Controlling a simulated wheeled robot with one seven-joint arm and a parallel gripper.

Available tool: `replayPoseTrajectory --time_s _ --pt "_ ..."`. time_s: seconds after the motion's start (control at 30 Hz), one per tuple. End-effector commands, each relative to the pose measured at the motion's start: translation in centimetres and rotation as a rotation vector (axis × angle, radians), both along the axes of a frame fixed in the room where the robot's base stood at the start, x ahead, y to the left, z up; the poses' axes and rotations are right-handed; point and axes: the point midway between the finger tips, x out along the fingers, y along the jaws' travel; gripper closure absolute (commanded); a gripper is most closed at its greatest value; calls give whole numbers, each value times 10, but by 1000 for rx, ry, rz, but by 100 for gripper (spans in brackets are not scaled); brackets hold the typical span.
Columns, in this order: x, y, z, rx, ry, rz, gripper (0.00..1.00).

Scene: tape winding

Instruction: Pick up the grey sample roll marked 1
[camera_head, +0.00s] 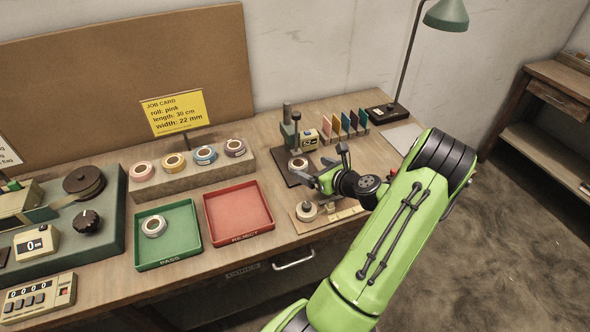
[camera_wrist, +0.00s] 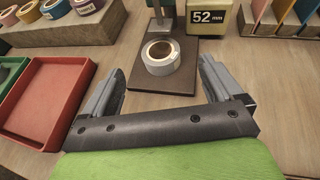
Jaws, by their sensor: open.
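A light grey roll (camera_wrist: 162,69) lies flat on the dark base plate (camera_wrist: 176,84) of a gauge; in the head view the roll (camera_head: 296,169) is just left of my gripper (camera_head: 329,168). In the wrist view my gripper (camera_wrist: 160,84) is open and empty, its fingers on either side of the roll's line, with the roll ahead of them and not between them. A small mark on the roll is too blurred to read. Another grey-white roll (camera_head: 153,235) lies in the green PASS tray (camera_head: 184,247). I cannot read a number on either.
The gauge's post (camera_head: 287,125) rises behind the roll, with a display (camera_wrist: 208,17) reading 52 mm beside it. Coloured cards (camera_head: 345,122) stand to the right. The red REJECT tray (camera_head: 238,211) is left. Another pale roll (camera_head: 306,215) sits on a wooden stand in front.

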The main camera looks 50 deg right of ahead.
Motion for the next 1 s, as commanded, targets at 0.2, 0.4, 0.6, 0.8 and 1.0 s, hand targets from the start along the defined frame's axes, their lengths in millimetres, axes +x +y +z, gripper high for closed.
replayPoseTrajectory --time_s 0.2,0.4,0.6,0.8,1.0 --pt "26 -7 -14 -2 2 2 7" --pt "58 -15 -30 -3 2 3 7" --pt "64 -18 -31 -1 3 1 7" --pt "64 -17 -31 -2 4 1 25" --pt "64 -17 -31 -2 4 1 56"
